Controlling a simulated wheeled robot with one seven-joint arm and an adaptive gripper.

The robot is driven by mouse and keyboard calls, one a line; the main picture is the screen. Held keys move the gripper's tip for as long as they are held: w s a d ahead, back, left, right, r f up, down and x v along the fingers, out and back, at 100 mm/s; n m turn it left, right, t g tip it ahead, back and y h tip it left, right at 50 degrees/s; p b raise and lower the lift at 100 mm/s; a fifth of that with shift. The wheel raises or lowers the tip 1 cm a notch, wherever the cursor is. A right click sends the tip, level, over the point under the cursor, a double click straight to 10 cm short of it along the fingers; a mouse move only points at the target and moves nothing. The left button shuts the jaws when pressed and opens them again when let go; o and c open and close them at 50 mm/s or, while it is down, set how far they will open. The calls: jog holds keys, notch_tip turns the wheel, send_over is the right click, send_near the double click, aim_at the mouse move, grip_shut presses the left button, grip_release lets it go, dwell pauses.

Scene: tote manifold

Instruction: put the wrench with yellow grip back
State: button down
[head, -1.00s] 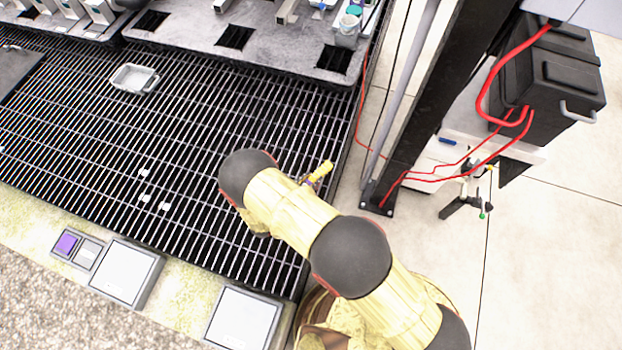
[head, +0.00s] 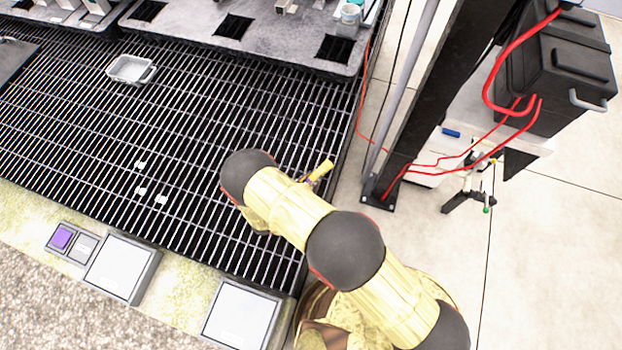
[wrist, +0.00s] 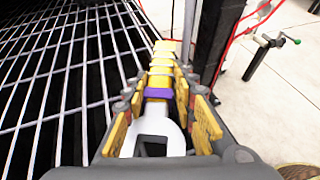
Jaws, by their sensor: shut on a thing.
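The wrench with yellow grip (wrist: 160,68) is between my gripper's fingers (wrist: 160,88) in the wrist view. Its silver open head (wrist: 150,140) is nearest the camera, and its yellow handle with a purple band points away. My gripper is shut on it. In the head view the end of the yellow grip (head: 321,170) shows beyond my arm, above the right part of the black grating. My arm hides the gripper and the rest of the wrench there.
The black grating (head: 215,110) is largely clear. A small grey tray (head: 130,69) and several white bits lie on it. A grey slab with square holes (head: 270,45) is at the back. A dark post (head: 425,100), red cables and a black case (head: 555,75) stand right of the grating.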

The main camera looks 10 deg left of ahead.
jog(key=shift+f+b, duration=0.5)
jog(key=shift+f, duration=0.05)
jog(key=c, duration=1.4)
grip_release()
jog(key=v, duration=1.1)
jog(key=shift+s+a+r, duration=0.15)
jog(key=shift+s+r, duration=0.05)
jog(key=shift+s, duration=0.25)
